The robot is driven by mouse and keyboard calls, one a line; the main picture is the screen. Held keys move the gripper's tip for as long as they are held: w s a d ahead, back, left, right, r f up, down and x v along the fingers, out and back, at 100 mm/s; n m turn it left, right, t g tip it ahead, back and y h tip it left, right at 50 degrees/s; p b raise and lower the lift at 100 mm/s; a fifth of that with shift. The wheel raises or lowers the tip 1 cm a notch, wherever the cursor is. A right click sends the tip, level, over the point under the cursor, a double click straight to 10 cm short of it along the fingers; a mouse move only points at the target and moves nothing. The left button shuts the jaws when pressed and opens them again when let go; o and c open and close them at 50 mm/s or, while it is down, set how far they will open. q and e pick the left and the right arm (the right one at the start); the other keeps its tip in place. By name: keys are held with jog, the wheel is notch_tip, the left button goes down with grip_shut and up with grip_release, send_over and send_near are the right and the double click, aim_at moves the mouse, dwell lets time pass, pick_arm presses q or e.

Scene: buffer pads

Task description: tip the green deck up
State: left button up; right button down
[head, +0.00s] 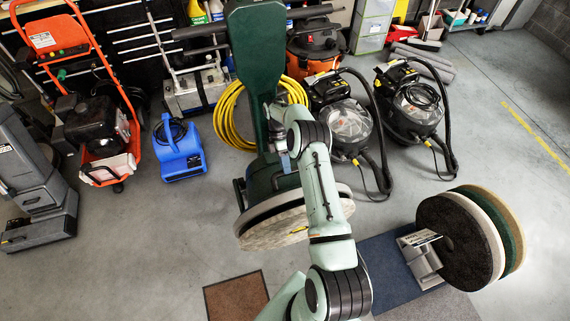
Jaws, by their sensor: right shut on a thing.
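The green deck (262,181) belongs to a floor machine in the middle of the head view, with a tall green handle column (249,62) rising behind it. The deck is tilted, its front edge raised. A pale round pad (275,230) shows beneath it, its underside partly facing me. My right gripper (285,166) is at the deck, shut on it; my own arm covers the deck's right part and the fingertips are hard to make out. My left gripper is not in view.
A holder (422,259) carrying black, white, green and tan pads (452,240) stands on a blue mat (385,262) at right. A brown mat (236,299) lies in front. Vacuums (415,105), a blue blower (180,152) and an orange-framed washer (100,130) stand behind. Floor at left front is clear.

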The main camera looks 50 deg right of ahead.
jog(key=shift+f, duration=0.1)
dwell(0.4)
jog(key=c, duration=0.9)
grip_release()
jog(key=shift+c, duration=0.2)
